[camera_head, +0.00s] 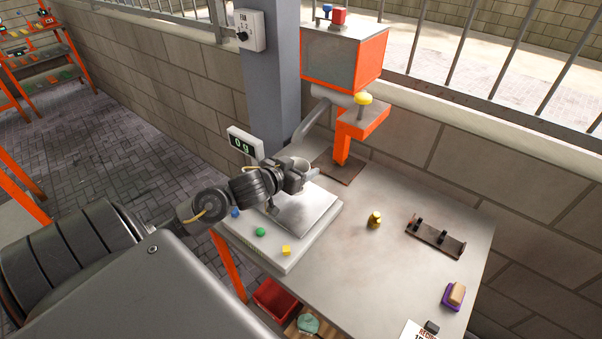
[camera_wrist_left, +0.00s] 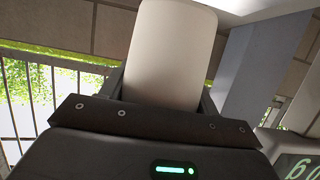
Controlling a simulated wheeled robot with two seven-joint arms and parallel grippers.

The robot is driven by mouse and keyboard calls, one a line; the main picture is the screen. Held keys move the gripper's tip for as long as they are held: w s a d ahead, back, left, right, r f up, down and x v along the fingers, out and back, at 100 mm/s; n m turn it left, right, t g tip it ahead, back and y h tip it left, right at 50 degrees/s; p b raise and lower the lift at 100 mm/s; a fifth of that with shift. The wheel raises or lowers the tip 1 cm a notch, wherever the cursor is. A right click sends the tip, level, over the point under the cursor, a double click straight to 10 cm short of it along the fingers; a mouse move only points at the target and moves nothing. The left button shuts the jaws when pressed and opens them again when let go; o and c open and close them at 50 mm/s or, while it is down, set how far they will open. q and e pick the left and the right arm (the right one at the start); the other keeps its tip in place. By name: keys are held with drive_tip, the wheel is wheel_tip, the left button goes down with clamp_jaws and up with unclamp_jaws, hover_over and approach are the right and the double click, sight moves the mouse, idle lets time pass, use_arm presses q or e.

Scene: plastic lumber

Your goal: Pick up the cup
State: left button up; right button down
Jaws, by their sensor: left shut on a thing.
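The cup (camera_head: 298,162) is pale, and only its rounded rim shows above my gripper in the head view. In the left wrist view the cup (camera_wrist_left: 170,52) is a plain off-white cylinder between the two dark fingers. My left gripper (camera_head: 298,175) is shut on it, over the back part of the scale (camera_head: 303,217). The gripper hides much of the cup in the head view, so I cannot tell whether its base touches anything. My right gripper is not in view.
The scale's display (camera_head: 241,143) reads 0 g. Blue, green and yellow buttons line the scale's front. An orange machine (camera_head: 343,60) with a spout stands behind. The table's middle is mostly clear.

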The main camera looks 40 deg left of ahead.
sight(298, 164)
use_arm(q)
drive_tip(key=s+d+r+p, duration=0.6)
drive_tip(key=s+r+p, duration=0.2)
drive_tip(key=s, duration=0.3)
drive_tip(key=shift+d+r+p, duration=0.25)
drive_tip(key=shift+d+p, duration=0.05)
drive_tip(key=shift+p, duration=0.55)
